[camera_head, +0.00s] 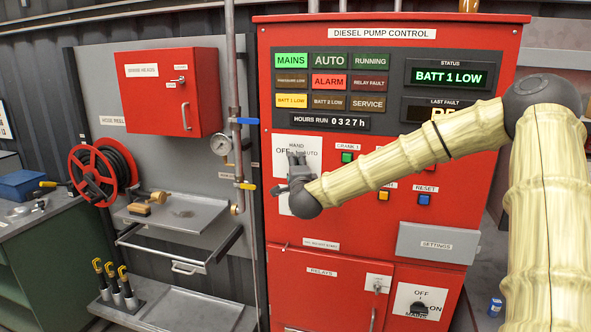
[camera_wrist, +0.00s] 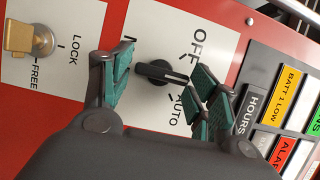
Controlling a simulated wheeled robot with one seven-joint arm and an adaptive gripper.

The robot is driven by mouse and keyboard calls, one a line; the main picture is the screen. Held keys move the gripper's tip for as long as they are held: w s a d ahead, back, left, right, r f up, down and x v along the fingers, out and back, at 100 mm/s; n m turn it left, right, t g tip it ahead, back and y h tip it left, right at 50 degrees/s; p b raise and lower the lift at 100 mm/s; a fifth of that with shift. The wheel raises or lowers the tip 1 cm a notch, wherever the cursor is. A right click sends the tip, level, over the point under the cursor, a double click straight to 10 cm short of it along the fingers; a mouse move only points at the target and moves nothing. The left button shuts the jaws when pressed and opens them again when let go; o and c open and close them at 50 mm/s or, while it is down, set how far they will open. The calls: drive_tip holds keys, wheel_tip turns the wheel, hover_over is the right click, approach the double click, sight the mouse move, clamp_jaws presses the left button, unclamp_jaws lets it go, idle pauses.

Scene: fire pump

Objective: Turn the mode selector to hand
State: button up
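The mode selector (camera_wrist: 155,73) is a black knob with a white line on a white plate (camera_wrist: 150,25). In the wrist view its bar lies nearly level, and the line end points right, between the printed OFF and AUTO. A third label at the left is mostly hidden by a finger. My gripper (camera_wrist: 162,78) is open, its teal-padded fingers on either side of the knob with gaps visible. In the head view my gripper (camera_head: 297,162) is in front of the selector plate (camera_head: 311,142) and hides the knob.
A brass lock fitting (camera_wrist: 30,40) is beside the selector, marked LOCK and FREE. Lit indicator tiles (camera_head: 328,80) are above the plate. A green button (camera_head: 347,157) is to its right. A MAINS switch (camera_head: 418,309) is low on the red cabinet. A valve pipe (camera_head: 236,120) stands left.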

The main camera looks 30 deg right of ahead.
drive_tip(key=shift+o, duration=0.6)
drive_tip(key=v, duration=1.2)
